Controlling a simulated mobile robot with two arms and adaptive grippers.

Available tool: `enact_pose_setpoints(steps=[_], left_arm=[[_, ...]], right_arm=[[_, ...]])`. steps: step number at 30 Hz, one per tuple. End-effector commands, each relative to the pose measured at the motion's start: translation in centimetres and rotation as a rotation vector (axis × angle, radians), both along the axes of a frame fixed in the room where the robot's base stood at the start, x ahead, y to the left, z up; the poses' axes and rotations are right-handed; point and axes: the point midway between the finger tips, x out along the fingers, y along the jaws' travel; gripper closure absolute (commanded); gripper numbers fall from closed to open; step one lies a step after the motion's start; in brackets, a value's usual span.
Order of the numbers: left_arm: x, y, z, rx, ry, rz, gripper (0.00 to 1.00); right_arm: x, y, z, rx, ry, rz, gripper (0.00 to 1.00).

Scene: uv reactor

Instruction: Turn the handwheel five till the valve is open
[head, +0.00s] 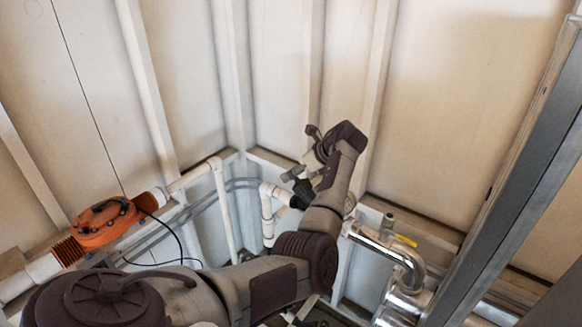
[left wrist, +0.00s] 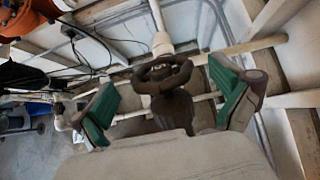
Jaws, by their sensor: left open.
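The handwheel (left wrist: 163,74) is a dark ring with spokes on a dark valve body, at the upper middle of the left wrist view. A white pipe rises behind it. My left gripper (left wrist: 166,103) is open, with a green-padded finger on each side of the handwheel. Clear gaps show between both pads and the wheel, and I see no contact. In the head view my left arm reaches to the corner, and the left gripper (head: 304,156) is small and dark there. The handwheel is hard to tell apart from it in that view. My right gripper is not in view.
An orange unit (head: 105,222) sits on a white pipe at the left. White pipes (head: 267,212) run near the arm. A shiny metal pipe (head: 395,255) with a yellow-handled valve (head: 404,240) is to the right. A grey beam (head: 520,180) crosses the right side.

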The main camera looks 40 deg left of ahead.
Motion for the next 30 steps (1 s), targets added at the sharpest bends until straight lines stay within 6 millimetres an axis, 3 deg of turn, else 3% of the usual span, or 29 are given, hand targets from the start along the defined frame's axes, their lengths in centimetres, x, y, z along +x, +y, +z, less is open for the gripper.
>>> enact_pose_setpoints(steps=[6, 17, 27, 30], left_arm=[[-0.2, 1.6, -1.6, 0.000, 0.002, -0.001, 0.00], [-0.2, 1.9, -2.0, 0.000, -0.001, -0.001, 0.02], [-0.2, 1.8, -2.0, 0.000, -0.001, -0.001, 0.58], [-0.1, 1.8, -1.9, -0.001, 0.002, 0.002, 0.58]], right_arm=[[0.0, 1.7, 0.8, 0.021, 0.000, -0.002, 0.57], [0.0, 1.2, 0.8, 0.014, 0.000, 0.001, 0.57], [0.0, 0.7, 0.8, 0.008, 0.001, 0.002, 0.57], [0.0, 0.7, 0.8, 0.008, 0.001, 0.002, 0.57]])
